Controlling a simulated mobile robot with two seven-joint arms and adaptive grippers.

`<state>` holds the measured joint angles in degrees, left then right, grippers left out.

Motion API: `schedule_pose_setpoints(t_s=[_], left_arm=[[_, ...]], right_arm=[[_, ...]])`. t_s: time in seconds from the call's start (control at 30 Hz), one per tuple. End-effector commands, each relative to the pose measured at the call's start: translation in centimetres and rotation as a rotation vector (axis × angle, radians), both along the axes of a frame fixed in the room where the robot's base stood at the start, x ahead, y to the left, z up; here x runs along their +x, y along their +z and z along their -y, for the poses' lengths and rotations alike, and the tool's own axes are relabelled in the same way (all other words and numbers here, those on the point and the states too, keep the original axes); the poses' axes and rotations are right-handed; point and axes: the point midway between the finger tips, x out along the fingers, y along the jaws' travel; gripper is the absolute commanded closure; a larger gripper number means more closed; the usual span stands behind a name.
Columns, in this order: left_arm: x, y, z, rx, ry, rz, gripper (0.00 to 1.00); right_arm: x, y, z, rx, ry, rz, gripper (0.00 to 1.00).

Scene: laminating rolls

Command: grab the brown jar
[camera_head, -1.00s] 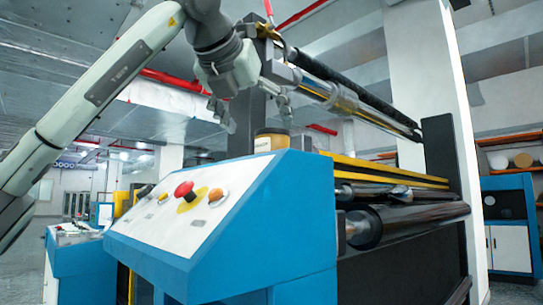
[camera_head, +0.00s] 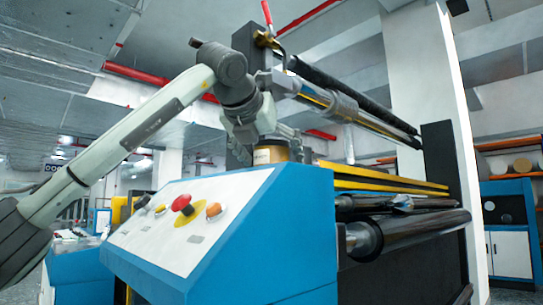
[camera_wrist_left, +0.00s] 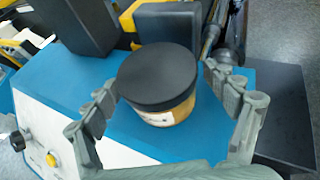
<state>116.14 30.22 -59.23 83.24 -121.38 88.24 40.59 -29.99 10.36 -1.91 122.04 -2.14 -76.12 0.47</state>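The brown jar (camera_head: 272,153) stands on top of the blue machine console, with a pale label on its side. In the left wrist view the jar (camera_wrist_left: 176,112) has a wide black lid and stands upright on the blue surface. My left gripper (camera_head: 283,142) is above and around the jar in the head view. In the left wrist view my left gripper (camera_wrist_left: 160,82) is open, with one finger on each side of the jar, close to the lid. Whether either finger touches it is unclear. My right gripper is not in view.
The blue console (camera_head: 290,205) has a sloped white panel with a red button (camera_head: 182,196) and other knobs. Black rollers (camera_head: 415,232) and a yellow bar (camera_head: 385,180) lie right of the jar. A dark post (camera_wrist_left: 85,25) stands close behind it.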

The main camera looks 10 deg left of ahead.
Motion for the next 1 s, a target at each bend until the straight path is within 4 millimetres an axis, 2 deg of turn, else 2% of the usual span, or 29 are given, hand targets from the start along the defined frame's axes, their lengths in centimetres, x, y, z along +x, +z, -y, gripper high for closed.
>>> schedule_pose_setpoints(t_s=[0.07,0.5,0.77,0.87,1.0], left_arm=[[0.0,0.0,0.0,0.0,0.0,0.0,0.23],[-0.1,0.1,0.0,0.0,0.0,0.002,0.76],[-0.1,0.4,0.0,0.0,0.0,0.002,0.76],[-0.1,1.4,0.0,-0.001,0.0,0.004,0.76],[-0.2,4.2,0.1,-0.001,0.0,0.005,0.76]], right_arm=[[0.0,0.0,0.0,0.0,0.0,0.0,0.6],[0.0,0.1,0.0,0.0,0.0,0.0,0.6],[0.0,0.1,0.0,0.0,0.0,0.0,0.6],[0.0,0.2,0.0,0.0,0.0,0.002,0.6],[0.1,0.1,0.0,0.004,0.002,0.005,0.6]])
